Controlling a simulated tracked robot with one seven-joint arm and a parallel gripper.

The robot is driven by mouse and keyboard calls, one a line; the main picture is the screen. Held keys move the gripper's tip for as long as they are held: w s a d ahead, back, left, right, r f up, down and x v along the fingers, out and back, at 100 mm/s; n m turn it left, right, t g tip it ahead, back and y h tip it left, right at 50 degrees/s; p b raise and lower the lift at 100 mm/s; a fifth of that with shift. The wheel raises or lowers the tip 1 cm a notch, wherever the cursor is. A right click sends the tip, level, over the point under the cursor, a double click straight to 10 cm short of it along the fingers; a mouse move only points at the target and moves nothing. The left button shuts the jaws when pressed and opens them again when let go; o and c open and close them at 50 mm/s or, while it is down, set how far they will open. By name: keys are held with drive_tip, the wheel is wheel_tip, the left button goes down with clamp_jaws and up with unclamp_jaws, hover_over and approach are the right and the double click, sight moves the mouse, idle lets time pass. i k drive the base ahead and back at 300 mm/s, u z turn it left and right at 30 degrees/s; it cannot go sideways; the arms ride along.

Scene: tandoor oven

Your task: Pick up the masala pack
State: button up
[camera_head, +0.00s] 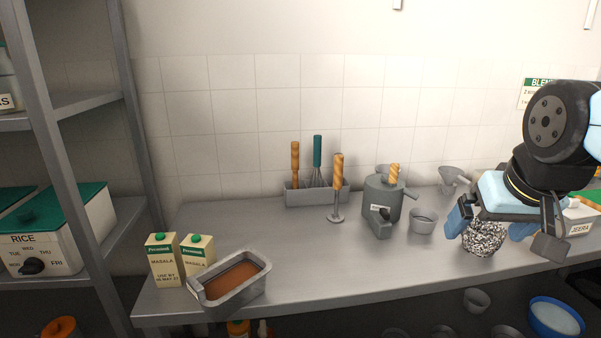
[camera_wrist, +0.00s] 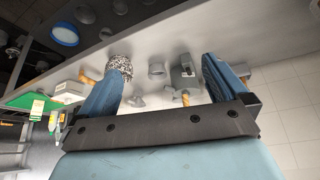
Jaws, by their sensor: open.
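Two cream masala packs with green caps stand upright at the left end of the steel counter. The front masala pack (camera_head: 163,262) is fully visible, and the second masala pack (camera_head: 198,252) stands just to its right, partly hidden by a metal tray. My gripper (camera_head: 503,232) is at the far right of the head view, above the counter beside a speckled black-and-white container, far from the packs. In the wrist view my gripper (camera_wrist: 165,85) has its two blue fingers wide apart with nothing between them. The packs do not show clearly in the wrist view.
A metal tray of brown contents (camera_head: 232,280) touches or nearly touches the packs. A utensil holder (camera_head: 306,195), a grey grinder (camera_head: 381,203), a small cup (camera_head: 422,221) and the speckled container (camera_head: 484,238) stand on the counter (camera_head: 320,265). A shelf (camera_head: 95,104) rises at left.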

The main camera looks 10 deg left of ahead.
sight(163, 250)
drive_tip(key=z, duration=1.45)
drive_tip(key=i, duration=0.1)
drive_tip(key=u, duration=3.05)
drive_tip(key=k, duration=0.9)
drive_tip(key=u, duration=0.2)
drive_tip(key=i, duration=0.9)
drive_tip(key=z, duration=0.1)
